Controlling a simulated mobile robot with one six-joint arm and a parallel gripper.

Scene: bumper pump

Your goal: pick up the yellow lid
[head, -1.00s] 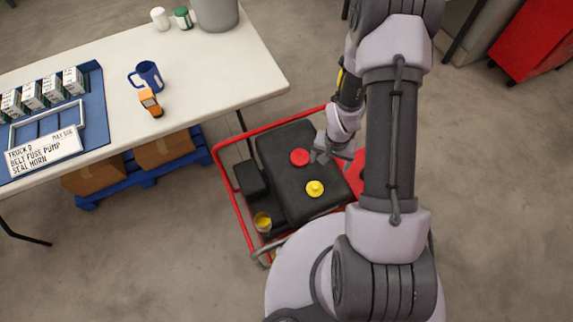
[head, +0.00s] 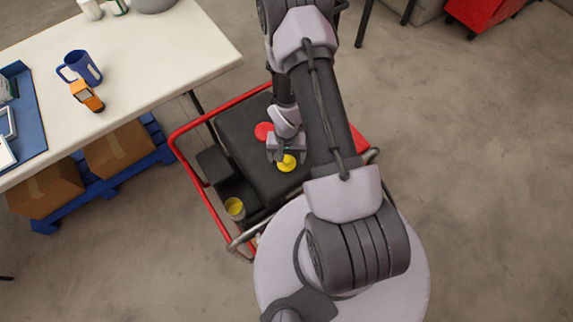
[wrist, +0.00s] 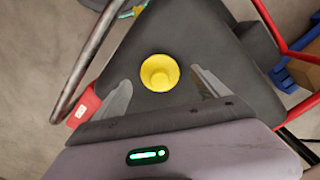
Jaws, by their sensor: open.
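The yellow lid (head: 287,163) is a round cap with a raised knob, lying on the black top of the red-framed cart (head: 250,175). In the wrist view the yellow lid (wrist: 159,73) sits between and just beyond my finger ends. My gripper (head: 287,158) is open and empty, right over or beside the lid; the head view does not show the height gap. In the wrist view my gripper (wrist: 160,88) shows one finger on each side of the lid, with no contact visible. A red lid (head: 263,131) lies just behind, partly covered by my gripper.
A small container with yellow contents (head: 235,208) stands at the cart's front left corner. The cart's red rail (head: 190,185) runs along its left side. A white table (head: 150,70) with a blue mug (head: 84,68) and an orange device (head: 87,96) stands at left.

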